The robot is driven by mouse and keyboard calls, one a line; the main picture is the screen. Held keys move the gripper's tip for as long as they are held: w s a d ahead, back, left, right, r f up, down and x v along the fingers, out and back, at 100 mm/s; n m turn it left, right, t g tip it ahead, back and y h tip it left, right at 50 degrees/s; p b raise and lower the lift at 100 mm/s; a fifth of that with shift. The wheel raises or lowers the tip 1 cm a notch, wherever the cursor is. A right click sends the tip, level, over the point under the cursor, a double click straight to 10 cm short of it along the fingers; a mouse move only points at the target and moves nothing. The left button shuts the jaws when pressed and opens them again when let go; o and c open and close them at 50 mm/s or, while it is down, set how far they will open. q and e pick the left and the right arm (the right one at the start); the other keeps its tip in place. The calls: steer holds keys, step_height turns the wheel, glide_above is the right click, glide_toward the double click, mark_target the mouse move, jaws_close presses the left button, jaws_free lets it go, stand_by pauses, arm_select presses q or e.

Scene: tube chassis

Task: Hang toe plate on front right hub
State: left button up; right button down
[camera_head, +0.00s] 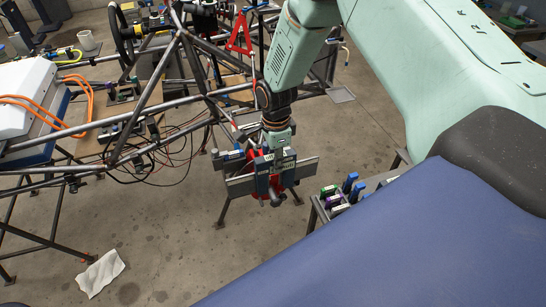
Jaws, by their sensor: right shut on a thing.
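My right gripper (274,194) comes down from the top on its mint-green arm, near the right end of the tube chassis (148,98). It is shut on the toe plate (241,186), a long flat grey plate that shows to the left and right of the fingers and lies nearly level in the picture. A red part (254,160) shows around the gripper and plate; I cannot tell what it belongs to. The front right hub cannot be made out behind the gripper, so I cannot tell whether the plate touches it. My left gripper is not in view.
A small bench (317,211) with blue, green and purple tools stands right of the plate. A red warning triangle (239,46) shows above, cables (165,150) hang under the frame, and a white cloth (100,273) lies on the floor. The floor below the gripper is mostly clear.

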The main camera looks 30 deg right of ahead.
steer(key=shift+d+f+b, duration=0.25)
steer(key=shift+f+b, duration=0.2)
steer(key=shift+f, duration=0.15)
steer(key=shift+w+f+b, duration=0.3)
steer(key=shift+f+b, duration=0.4)
steer(key=shift+f, duration=0.1)
steer(key=shift+a+f+b, duration=0.2)
steer(key=shift+f+b, duration=0.25)
steer(key=shift+b, duration=0.15)
steer(key=shift+s+f, duration=0.1)
steer(key=shift+s, duration=0.15)
steer(key=shift+d, duration=0.1)
steer(key=shift+d, duration=0.1)
steer(key=shift+w+f, duration=0.1)
steer(key=shift+w, duration=0.15)
steer(key=shift+s+a, duration=0.1)
steer(key=shift+a, duration=0.1)
